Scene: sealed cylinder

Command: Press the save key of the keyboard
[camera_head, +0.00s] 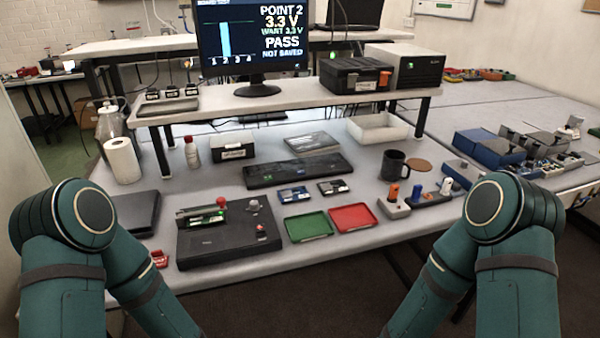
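The black keyboard (312,168) lies on the bench below the raised shelf. Small green marks show near its left end, but single keys are too small to read, so I cannot tell which is the save key. The monitor (250,45) on the shelf reads "POINT 2, 3.3 V, WANT 3.3 V, PASS, NOT SAVED", with one blue bar above the numbers. My two teal arms come in from the lower left and lower right. Their lower links run out of the bottom of the picture, and neither gripper is in view.
A black test fixture (215,243) with a red knob stands in front of the keyboard, left. A dark mug (392,166) stands to the keyboard's right.

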